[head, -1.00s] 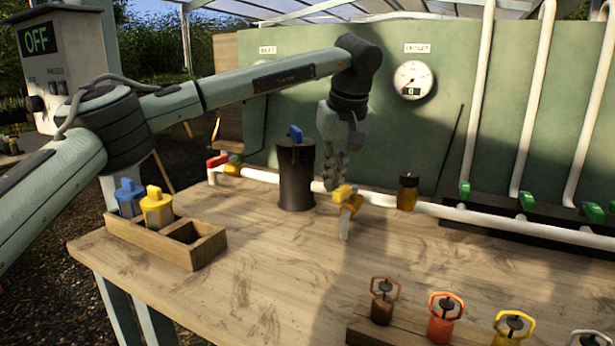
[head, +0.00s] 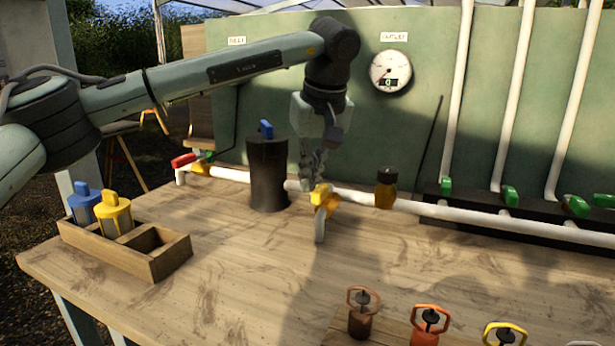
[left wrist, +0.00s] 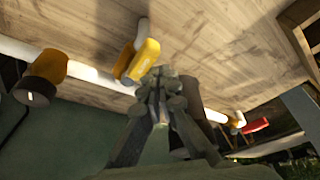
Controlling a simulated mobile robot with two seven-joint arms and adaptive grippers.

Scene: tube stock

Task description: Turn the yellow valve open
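The yellow valve (head: 322,198) sits on the white pipe along the back of the bench, with a short white stub below it pointing towards the bench front. In the left wrist view its yellow handle (left wrist: 141,61) lies just beyond my fingertips. My left gripper (head: 312,172) points down just behind and above the handle. Its fingers come together and look shut, with nothing seen between them. In the left wrist view the left gripper (left wrist: 160,80) is close beside the handle; whether it touches cannot be told. My right gripper is not in view.
A dark cylinder with a blue handle (head: 268,175) stands left of my gripper. A brown-amber fitting (head: 386,188) is right of the valve. A red-handled valve (head: 184,160), a gauge (head: 391,71), a wooden tray (head: 165,262) and green valves (head: 510,195) surround it. The bench middle is clear.

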